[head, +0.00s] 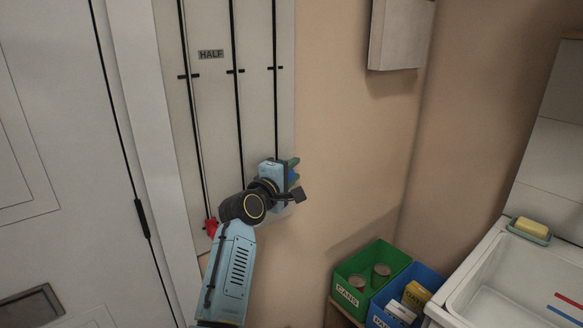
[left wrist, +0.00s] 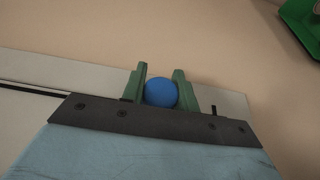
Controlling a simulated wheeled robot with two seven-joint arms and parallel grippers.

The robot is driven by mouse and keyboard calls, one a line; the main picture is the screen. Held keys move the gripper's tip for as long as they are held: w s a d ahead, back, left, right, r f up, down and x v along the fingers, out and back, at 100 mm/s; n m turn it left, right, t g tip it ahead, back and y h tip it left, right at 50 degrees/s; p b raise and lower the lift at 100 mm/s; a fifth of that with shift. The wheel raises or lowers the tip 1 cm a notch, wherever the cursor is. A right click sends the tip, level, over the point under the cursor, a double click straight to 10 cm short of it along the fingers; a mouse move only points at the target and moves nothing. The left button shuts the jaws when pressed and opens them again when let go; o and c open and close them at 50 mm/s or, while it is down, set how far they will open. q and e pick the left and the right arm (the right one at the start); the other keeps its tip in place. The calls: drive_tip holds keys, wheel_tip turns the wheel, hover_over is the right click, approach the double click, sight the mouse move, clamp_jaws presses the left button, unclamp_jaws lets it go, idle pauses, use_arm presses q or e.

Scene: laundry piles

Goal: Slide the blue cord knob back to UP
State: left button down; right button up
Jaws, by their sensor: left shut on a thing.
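The blue cord knob (left wrist: 160,93) is a round ball between the two green fingers of my left gripper (left wrist: 159,76) in the left wrist view. The fingers are closed on its sides. In the head view my left gripper (head: 294,170) is at the lower right part of the pale slotted panel (head: 258,110), near the low end of the rightmost slot. Only a small bit of blue shows there beside the green fingers. A label HALF (head: 210,54) is near the panel's top, level with short cross marks. No UP label is in view. My right gripper is not in view.
A red knob (head: 211,228) sits low on the leftmost slot, close to my left arm. A grey box (head: 401,35) is on the wall at upper right. A green CANS bin (head: 345,290), a blue bin (head: 378,316) and a sink (head: 475,271) stand at lower right.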

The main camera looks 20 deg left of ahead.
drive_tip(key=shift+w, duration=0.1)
use_arm(q)
drive_tip(key=c, duration=1.1)
unclamp_jaws()
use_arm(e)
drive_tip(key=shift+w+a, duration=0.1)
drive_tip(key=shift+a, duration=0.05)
